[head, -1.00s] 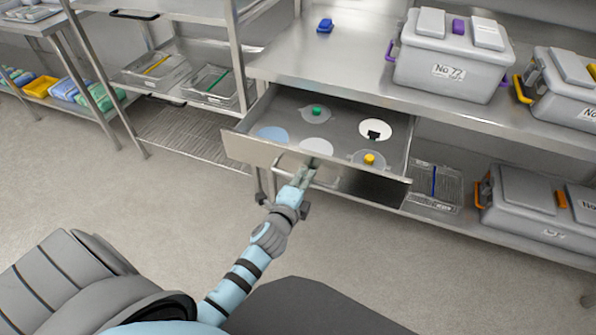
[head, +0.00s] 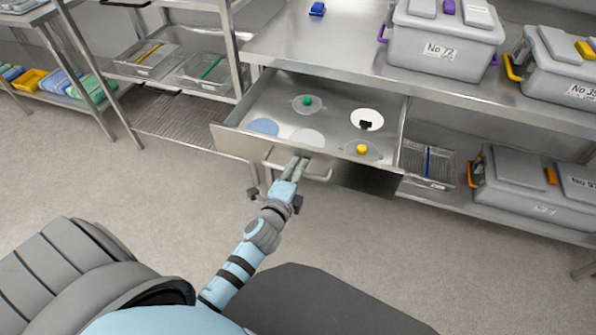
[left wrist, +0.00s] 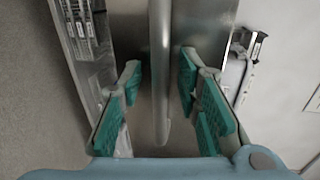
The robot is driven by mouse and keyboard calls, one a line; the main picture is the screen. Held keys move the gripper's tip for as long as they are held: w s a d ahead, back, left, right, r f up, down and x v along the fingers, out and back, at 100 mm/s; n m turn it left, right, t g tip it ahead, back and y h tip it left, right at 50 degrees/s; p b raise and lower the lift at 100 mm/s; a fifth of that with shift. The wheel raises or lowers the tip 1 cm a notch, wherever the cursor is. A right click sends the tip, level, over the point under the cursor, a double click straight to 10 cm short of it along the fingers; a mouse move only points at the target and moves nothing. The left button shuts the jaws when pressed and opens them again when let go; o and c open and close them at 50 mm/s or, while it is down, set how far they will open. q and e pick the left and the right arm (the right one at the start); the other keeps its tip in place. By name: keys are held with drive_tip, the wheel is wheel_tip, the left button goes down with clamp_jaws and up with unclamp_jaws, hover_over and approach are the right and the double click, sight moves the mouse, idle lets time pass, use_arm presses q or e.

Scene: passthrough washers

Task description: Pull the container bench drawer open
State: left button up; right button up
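The bench drawer (head: 232,142) stands well out from under the steel bench (head: 345,55), with its inside in plain view. Its bar handle (head: 318,178) runs along the drawer front and also shows in the left wrist view (left wrist: 160,70). My left gripper (head: 298,163) is at this handle. In the left wrist view my left gripper (left wrist: 158,80) has its green-padded fingers apart, one on each side of the bar, with gaps visible. My right gripper is in neither view.
The drawer holds several discs and round lids, including one with a green knob (head: 307,101) and one with a yellow knob (head: 362,149). Lidded grey containers (head: 441,65) stand on the bench, with another (head: 530,185) below. The floor (head: 420,255) before the drawer is clear.

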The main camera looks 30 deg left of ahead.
use_arm(q)
drive_tip(key=shift+s+a, duration=0.1)
drive_tip(key=v, duration=1.2)
drive_tip(key=s+f+n+g+h+p, duration=0.1)
drive_tip(key=s+f+n+g, duration=0.4)
drive_tip(key=f, duration=0.8)
drive_tip(key=s+f+n+g+h+p, duration=0.1)
drive_tip(key=s+f+n+g+p, duration=0.15)
drive_tip(key=s+f, duration=0.75)
drive_tip(key=s+a+f+n+g, duration=0.2)
drive_tip(key=s+f+n+g, duration=0.4)
drive_tip(key=s+f, duration=0.6)
drive_tip(key=s+n, duration=0.2)
drive_tip(key=s, duration=0.2)
drive_tip(key=shift+a+f+g, duration=0.15)
drive_tip(key=shift+a+g, duration=0.05)
drive_tip(key=shift+g, duration=0.15)
